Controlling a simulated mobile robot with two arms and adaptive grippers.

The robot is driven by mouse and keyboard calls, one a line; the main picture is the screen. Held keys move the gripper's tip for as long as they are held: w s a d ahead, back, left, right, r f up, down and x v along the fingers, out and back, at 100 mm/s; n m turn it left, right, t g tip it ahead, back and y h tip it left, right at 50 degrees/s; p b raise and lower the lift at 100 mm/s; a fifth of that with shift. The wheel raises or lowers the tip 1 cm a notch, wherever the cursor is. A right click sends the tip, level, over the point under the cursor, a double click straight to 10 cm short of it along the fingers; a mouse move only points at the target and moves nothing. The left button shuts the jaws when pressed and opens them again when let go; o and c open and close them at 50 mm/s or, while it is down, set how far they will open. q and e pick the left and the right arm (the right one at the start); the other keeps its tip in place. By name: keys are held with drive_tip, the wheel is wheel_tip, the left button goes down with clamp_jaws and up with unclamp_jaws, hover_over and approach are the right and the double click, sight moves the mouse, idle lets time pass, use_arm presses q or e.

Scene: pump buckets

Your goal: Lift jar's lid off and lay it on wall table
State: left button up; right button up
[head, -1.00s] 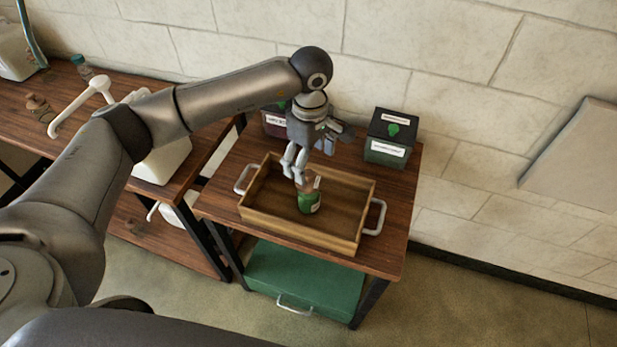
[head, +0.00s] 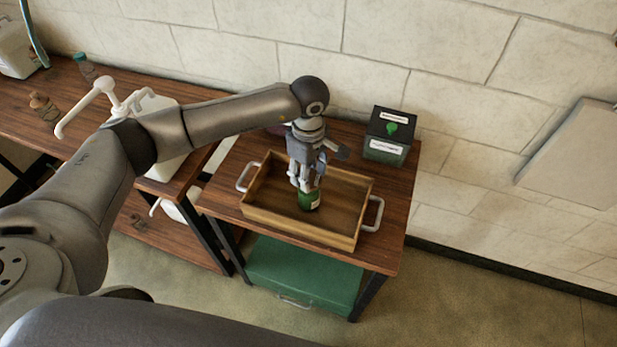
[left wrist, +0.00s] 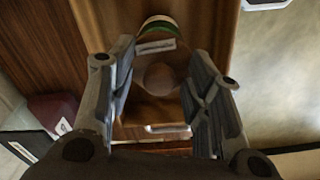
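The jar (head: 309,201) is small and green with a pale label and stands upright in a wooden tray (head: 352,238). Its brown lid (left wrist: 161,77) shows between my left fingers in the left wrist view; in the head view the fingers mostly hide it. My left gripper (head: 306,184) points down right over the jar, its fingers apart on either side of the lid. I see no clear contact. My right gripper is not in view. Two dark wood tables stand along the wall: one under the tray (head: 385,255) and a longer one (head: 75,125) at left.
A dark green box (head: 387,150) with a green knob stands behind the tray, near the wall. White pump containers (head: 165,165) and small bottles (head: 85,68) stand on the left table. A green case (head: 305,275) lies on the shelf below the tray.

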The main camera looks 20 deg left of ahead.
use_arm(q)
drive_tip(key=shift+s, duration=0.2)
drive_tip(key=c, duration=0.5)
drive_tip(key=shift+f, duration=0.25)
drive_tip(key=shift+c, duration=0.5)
